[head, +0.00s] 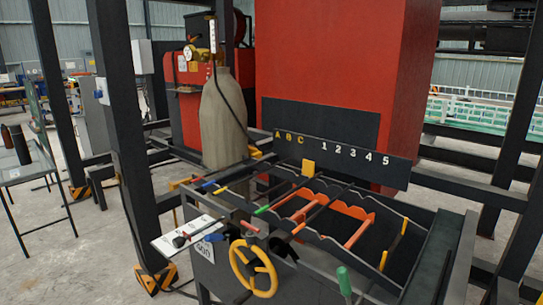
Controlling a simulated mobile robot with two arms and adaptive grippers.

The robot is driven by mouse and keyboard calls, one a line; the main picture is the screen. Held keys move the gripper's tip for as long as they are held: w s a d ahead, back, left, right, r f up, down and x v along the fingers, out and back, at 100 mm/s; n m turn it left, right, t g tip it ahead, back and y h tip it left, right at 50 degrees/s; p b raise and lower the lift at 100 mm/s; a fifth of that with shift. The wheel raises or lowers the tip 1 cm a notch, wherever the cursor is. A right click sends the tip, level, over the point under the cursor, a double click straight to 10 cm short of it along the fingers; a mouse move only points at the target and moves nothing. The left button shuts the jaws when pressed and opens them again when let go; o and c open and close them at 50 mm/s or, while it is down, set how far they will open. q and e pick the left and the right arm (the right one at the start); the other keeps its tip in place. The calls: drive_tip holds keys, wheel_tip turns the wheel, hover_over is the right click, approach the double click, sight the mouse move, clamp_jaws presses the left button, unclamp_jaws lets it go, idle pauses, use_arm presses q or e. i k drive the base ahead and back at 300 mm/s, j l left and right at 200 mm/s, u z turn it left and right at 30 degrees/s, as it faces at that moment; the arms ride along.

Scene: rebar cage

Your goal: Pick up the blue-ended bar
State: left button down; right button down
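The bar with a green end (262,210) lies to the right on the notched rack (440,262). Neither of my grippers shows in this view.
A number board (340,147) with A B C and 1 to 5 stands behind the rack. A yellow handwheel (254,268), a small white shelf (189,238) and a green handle (343,281) are at the front. A dark post (128,130) stands at the left.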

sight(243, 169)
drive_tip(key=i+j+u, duration=0.1)
drive_tip(key=i, duration=0.5)
drive_tip(key=i+j+u, duration=0.1)
drive_tip(key=i, duration=0.5)
